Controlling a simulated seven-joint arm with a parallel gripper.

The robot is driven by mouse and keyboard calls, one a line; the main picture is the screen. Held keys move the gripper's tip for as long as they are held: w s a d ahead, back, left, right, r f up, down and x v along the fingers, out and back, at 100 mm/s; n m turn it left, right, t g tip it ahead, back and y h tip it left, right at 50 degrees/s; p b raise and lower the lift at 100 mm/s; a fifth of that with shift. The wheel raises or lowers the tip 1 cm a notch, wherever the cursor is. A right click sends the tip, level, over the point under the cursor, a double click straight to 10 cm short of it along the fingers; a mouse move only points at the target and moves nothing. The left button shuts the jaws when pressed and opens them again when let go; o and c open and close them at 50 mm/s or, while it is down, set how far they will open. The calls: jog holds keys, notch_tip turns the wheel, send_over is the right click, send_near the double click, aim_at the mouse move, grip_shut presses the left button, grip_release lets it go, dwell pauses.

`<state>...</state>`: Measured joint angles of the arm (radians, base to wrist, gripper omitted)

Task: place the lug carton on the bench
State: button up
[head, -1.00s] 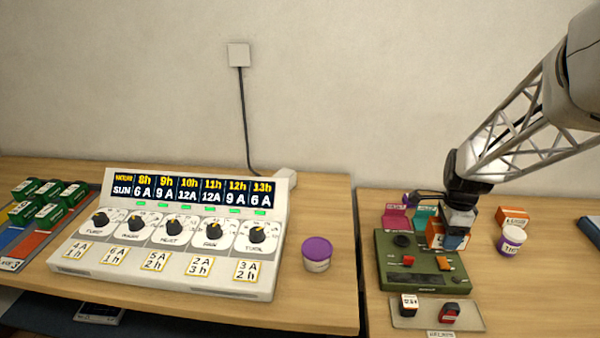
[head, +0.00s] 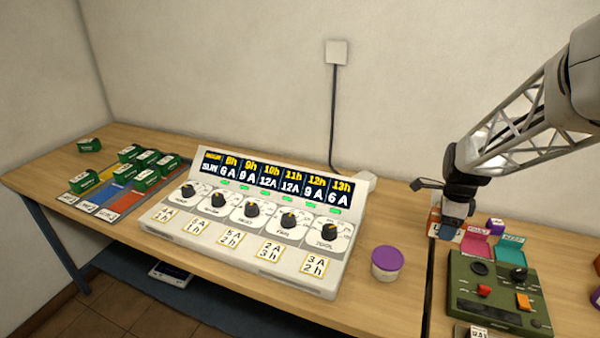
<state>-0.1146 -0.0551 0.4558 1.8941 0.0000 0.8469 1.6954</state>
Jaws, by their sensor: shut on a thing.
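My gripper (head: 455,212) is at the right of the head view, pointing down over the seam between the two bench tops. It is shut on a small orange and white carton (head: 435,224), which I take to be the lug carton. The gripper covers part of the carton, and its print cannot be read. I cannot tell whether the carton's underside touches the surface. The wooden bench (head: 400,322) runs across the view to the left of the seam.
A dial console (head: 235,270) fills the bench's middle. A purple-lidded tub (head: 387,263) stands right of it. Several green boxes (head: 147,180) are at the left.

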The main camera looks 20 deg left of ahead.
jog(key=w+a, duration=0.1)
jog(key=a, duration=0.7)
jog(key=f, duration=0.5)
jog(key=shift+w+d, duration=0.15)
jog(key=shift+d, duration=0.25)
jog(key=shift+w, duration=0.1)
send_over(403, 214)
jog(key=shift+f, duration=0.8)
jog(key=shift+f, duration=1.75)
jog(key=shift+f, duration=0.15)
